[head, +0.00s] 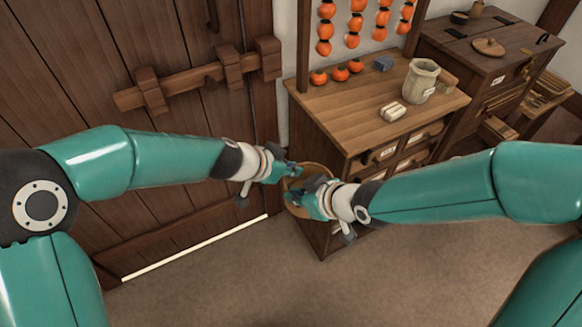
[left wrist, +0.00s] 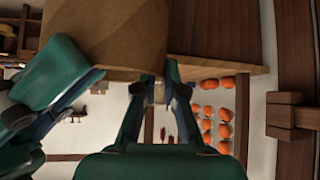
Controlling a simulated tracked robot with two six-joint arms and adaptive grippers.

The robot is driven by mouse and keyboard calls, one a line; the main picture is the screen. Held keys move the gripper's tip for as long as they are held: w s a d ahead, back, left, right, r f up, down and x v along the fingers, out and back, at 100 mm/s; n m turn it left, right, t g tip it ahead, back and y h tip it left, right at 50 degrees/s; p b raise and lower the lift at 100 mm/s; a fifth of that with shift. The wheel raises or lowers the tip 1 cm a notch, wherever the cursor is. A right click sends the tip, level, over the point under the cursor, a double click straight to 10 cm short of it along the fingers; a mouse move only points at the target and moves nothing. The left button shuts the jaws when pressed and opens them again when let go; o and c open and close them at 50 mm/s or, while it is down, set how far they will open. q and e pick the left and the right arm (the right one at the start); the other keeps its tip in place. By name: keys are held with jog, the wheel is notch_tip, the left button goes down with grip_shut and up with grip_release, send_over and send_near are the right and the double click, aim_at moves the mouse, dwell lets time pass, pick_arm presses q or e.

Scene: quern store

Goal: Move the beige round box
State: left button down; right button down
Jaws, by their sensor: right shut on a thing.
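The beige round box (head: 297,208) is in the middle of the head view, at the left front corner of the wooden cabinet, partly hidden by both my grippers. In the left wrist view the box (left wrist: 110,40) fills the top left. My left gripper (head: 290,170) is at the far side of the box; in its wrist view its fingers (left wrist: 163,80) stand apart, close to the box's edge. Whether they touch it is unclear. My right gripper (head: 313,192) is shut on the box at its near right side; it also shows in the left wrist view (left wrist: 50,90).
The wooden cabinet (head: 345,120) carries a jar (head: 421,80), pale blocks (head: 393,112), a blue block (head: 383,63) and orange fruits (head: 339,73) under hanging strings of fruit. A bolted door (head: 80,60) stands left. A dark chest (head: 485,60) stands right. The foreground floor (head: 300,285) is clear.

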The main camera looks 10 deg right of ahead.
jog(key=c, duration=1.2)
grip_release()
jog(key=shift+c, duration=0.2)
